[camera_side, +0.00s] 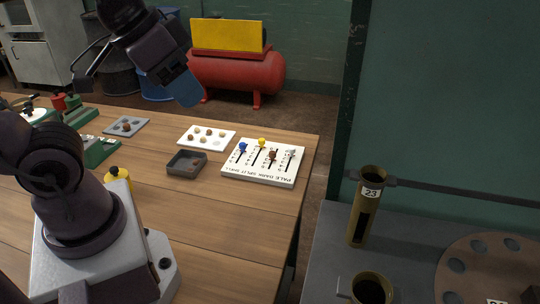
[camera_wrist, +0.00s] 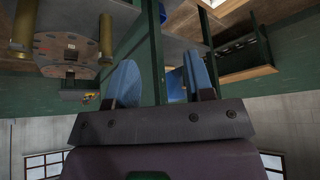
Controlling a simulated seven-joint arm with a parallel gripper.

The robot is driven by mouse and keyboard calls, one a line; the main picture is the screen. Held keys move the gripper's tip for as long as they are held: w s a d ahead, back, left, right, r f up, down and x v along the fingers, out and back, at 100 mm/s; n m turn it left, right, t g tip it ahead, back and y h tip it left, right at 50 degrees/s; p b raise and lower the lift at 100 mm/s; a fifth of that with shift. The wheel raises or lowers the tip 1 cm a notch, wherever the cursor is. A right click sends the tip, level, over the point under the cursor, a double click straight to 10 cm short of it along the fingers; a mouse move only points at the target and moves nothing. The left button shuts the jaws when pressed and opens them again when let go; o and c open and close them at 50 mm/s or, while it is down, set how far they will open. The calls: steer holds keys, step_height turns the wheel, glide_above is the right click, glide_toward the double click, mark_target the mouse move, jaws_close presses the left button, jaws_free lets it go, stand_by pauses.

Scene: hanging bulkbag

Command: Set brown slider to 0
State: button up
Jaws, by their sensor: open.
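The slider board (camera_side: 287,175) is a white panel on the right end of the wooden table. It has blue, yellow, brown and white knobs in slots, with lettering along its near edge. The brown slider (camera_side: 272,155) is third from the left, and its knob stands partway along its slot. The scale marks are too small to read. My gripper (camera_side: 186,92) is raised above the table, up and to the left of the board and well apart from it. In the wrist view, its two blue fingers (camera_wrist: 162,75) are spread with nothing between them. The board is not clearly visible there.
A dark tray (camera_side: 186,164) stands left of the board. A white plate (camera_side: 183,141) with several round pieces lies behind it. A tall tube marked 23 (camera_side: 365,210) and a round holed disc (camera_side: 490,270) occupy the right bench. Table space before the board is clear.

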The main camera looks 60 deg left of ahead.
stand_by(0.4)
steer(key=n+g, duration=0.6)
steer(key=n, duration=0.6)
glide_above(273, 152)
step_height(273, 152, down, 20)
step_height(273, 152, down, 12)
steer(key=shift+r, duration=0.1)
steer(key=shift+c, duration=0.5)
